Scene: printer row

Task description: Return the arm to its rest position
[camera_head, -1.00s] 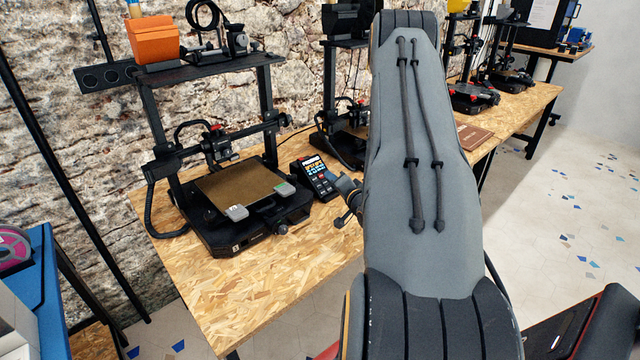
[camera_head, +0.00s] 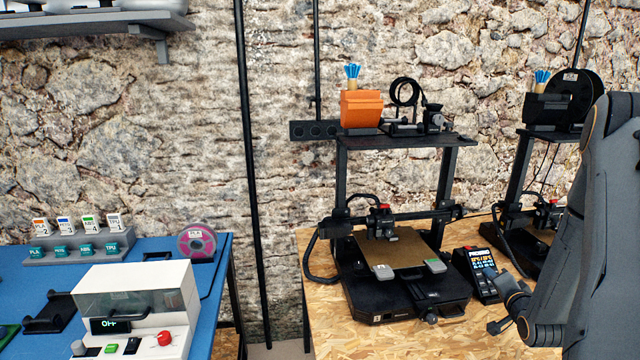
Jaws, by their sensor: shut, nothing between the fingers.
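My arm rises at the right edge in the head view, its grey links folded. My gripper (camera_head: 498,325) shows small at the arm's left side, partly hidden by the arm. It is shut and empty, just right of the front of the nearest 3D printer (camera_head: 405,290). It appears apart from the printer, but its height over the wooden table (camera_head: 340,340) is hard to tell. A small control screen (camera_head: 482,262) stands close behind it.
A second printer (camera_head: 515,225) stands behind my arm. At left, a blue table (camera_head: 215,262) holds a white machine (camera_head: 150,295) and a pink spool (camera_head: 196,241).

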